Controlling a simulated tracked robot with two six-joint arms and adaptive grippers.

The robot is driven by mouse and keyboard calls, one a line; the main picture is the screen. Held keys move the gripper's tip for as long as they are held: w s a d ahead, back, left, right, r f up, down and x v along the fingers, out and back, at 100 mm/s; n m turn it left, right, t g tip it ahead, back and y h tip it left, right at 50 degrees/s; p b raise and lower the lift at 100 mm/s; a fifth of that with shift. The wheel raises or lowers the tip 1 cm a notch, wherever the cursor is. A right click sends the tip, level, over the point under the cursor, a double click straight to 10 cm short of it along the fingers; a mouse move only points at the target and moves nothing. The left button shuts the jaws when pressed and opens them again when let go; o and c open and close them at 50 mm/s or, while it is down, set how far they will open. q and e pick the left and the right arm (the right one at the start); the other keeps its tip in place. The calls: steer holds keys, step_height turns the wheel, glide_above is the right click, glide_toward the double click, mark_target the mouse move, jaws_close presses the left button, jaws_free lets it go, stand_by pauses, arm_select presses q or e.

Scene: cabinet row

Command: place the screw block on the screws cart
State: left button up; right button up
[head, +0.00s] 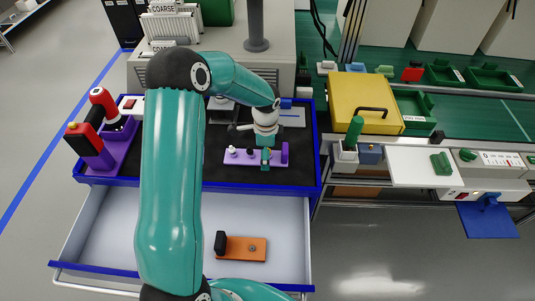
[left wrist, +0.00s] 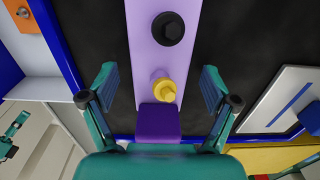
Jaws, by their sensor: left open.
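The screw block (head: 238,156) is a long purple bar lying on the black top of a blue-edged cart (head: 318,150). It carries a white, a black and a yellow screw and has a raised purple end at its right. In the left wrist view the purple bar (left wrist: 152,45) runs away from me, with the black and yellow screws and the raised end (left wrist: 158,120) nearest. My left gripper (head: 266,160) is above the block's right part. Its fingers (left wrist: 158,78) are spread on either side of the bar, apart from it.
The cart's drawer (head: 120,230) is open, with an orange plate (head: 243,248) inside. A red-topped purple holder (head: 92,148) stands at the cart's left. A grey-white plate with a blue bar (head: 292,116) lies behind the block. A yellow box (head: 365,102) is on the bench to the right.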

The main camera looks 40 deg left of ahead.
arm_select(q)
steer(key=shift+r, duration=0.15)
step_height(320, 180, up, 12)
steer(key=b, duration=0.1)
stand_by(0.3)
stand_by(0.3)
steer(key=s+d+f+n+h+p, duration=0.2)
steer(key=s+d+f+n+p, duration=0.15)
steer(key=d+f, duration=0.6)
steer(key=s+d+f+n+h+p, duration=0.2)
steer(key=s+d+f+n+p, duration=0.3)
steer(key=d, duration=0.8)
steer(key=s+d+f+n, duration=0.1)
steer(key=s, duration=0.1)
steer(key=s+d+f+n, duration=0.1)
steer(key=s+d+f, duration=0.1)
steer(key=s, duration=0.1)
steer(key=s+d+f+n, duration=0.1)
steer(key=s+f, duration=0.1)
steer(key=s, duration=0.1)
steer(key=shift+d+n+t+b, duration=0.25)
steer(key=shift+n+t+b, duration=0.05)
steer(key=shift+n+b, duration=0.05)
steer(key=shift+w, duration=0.1)
